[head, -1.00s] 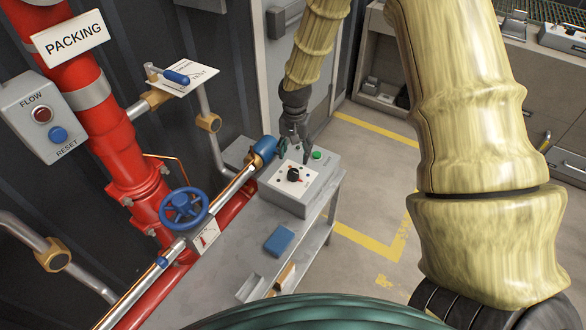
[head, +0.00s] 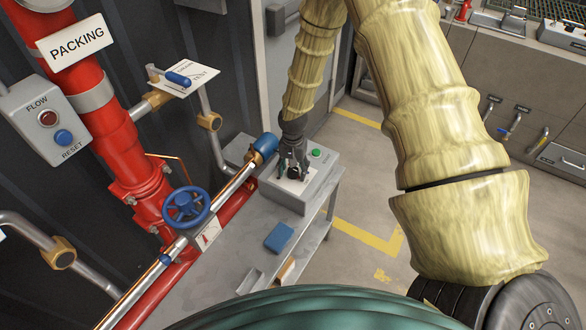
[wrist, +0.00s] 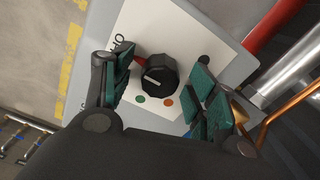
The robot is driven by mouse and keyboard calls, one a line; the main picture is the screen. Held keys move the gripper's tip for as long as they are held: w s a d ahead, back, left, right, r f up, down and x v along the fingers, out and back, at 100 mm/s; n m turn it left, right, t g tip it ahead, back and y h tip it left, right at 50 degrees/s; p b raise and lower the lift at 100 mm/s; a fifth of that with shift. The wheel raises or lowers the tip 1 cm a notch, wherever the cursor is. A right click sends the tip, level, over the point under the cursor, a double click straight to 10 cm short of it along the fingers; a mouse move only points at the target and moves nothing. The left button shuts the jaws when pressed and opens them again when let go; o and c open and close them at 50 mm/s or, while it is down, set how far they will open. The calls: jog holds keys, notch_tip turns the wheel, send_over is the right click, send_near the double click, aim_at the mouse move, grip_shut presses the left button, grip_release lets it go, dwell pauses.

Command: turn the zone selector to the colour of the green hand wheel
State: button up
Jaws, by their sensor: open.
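The zone selector is a black ribbed knob (wrist: 157,74) on a white plate of a grey box; my gripper mostly hides it in the head view. Its face has a short pale line toward the left in the wrist view; which mark it points at I cannot tell. Around it are a green dot (wrist: 140,99), an orange dot (wrist: 168,103), a black dot (wrist: 204,59) and a partly hidden red mark. My gripper (head: 293,172) is open, fingers on either side of the knob, gaps visible. The hand wheel (head: 186,207) on the pipe is blue; I see no green one.
The grey box (head: 318,182) has a green button (head: 316,153) and stands on a metal bench (head: 232,262) with a blue block (head: 279,237). The pipe with a blue end (head: 265,145) runs close left of my gripper. Floor to the right is clear.

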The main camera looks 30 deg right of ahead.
jog(key=c, duration=1)
jog(key=shift+c, duration=0.2)
jog(key=shift+n, duration=0.3)
jog(key=n, duration=1.3)
jog(key=shift+n, duration=2.1)
